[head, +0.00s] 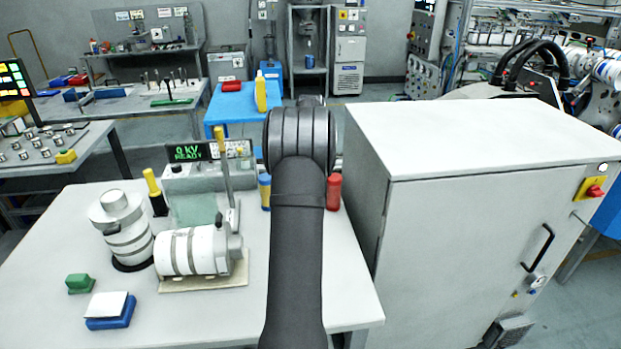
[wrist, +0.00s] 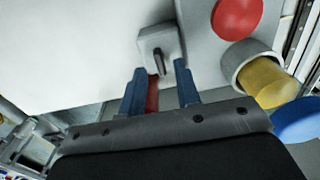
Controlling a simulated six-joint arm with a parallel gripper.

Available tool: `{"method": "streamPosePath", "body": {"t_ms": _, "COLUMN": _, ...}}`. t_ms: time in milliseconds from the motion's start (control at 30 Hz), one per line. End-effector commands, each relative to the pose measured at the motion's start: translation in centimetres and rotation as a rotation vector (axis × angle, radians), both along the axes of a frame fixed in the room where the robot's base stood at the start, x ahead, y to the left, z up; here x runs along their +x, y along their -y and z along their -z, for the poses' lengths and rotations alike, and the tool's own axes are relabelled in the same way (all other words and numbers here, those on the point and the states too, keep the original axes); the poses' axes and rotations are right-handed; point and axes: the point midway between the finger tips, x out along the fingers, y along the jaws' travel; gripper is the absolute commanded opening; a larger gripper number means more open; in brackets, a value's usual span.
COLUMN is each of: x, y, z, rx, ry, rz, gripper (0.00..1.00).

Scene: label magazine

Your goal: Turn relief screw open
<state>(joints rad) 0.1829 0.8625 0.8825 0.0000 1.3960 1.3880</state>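In the wrist view, a small pale grey block (wrist: 150,42) with a dark upright slot or tab (wrist: 158,62) lies just beyond my fingertips; it may carry the relief screw, but I cannot tell for sure. My gripper (wrist: 160,68) has two blue fingers standing apart, one on each side of the block's near end. A narrow red piece (wrist: 152,97) shows between the fingers, close to the left one, with a gap to the right one. I cannot tell whether anything touches. In the head view my own arm hides the gripper and the block.
A red cylinder (head: 333,192) and a blue-and-yellow one (head: 265,190) stand either side of my arm. In the wrist view, a red disc (wrist: 238,18) and a yellow part (wrist: 264,82) in a grey ring are close right. A grey cabinet (head: 480,230) borders the table's right.

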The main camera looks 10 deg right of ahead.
Motion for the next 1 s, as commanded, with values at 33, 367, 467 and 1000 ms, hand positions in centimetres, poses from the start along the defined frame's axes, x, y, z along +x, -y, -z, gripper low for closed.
{"method": "streamPosePath", "body": {"t_ms": 33, "x": 0.0, "y": 0.0, "z": 0.6, "rx": 0.000, "ry": -0.002, "rz": 0.000, "gripper": 0.30}}
{"method": "streamPosePath", "body": {"t_ms": 367, "x": 0.0, "y": 0.0, "z": 1.9, "rx": 0.000, "ry": 0.000, "rz": 0.000, "gripper": 0.30}}
{"method": "streamPosePath", "body": {"t_ms": 467, "x": 0.0, "y": 0.0, "z": 1.9, "rx": 0.000, "ry": 0.000, "rz": 0.000, "gripper": 0.30}}
{"method": "streamPosePath", "body": {"t_ms": 1000, "x": 0.0, "y": 0.0, "z": 1.9, "rx": 0.000, "ry": 0.000, "rz": -0.024, "gripper": 0.00}}
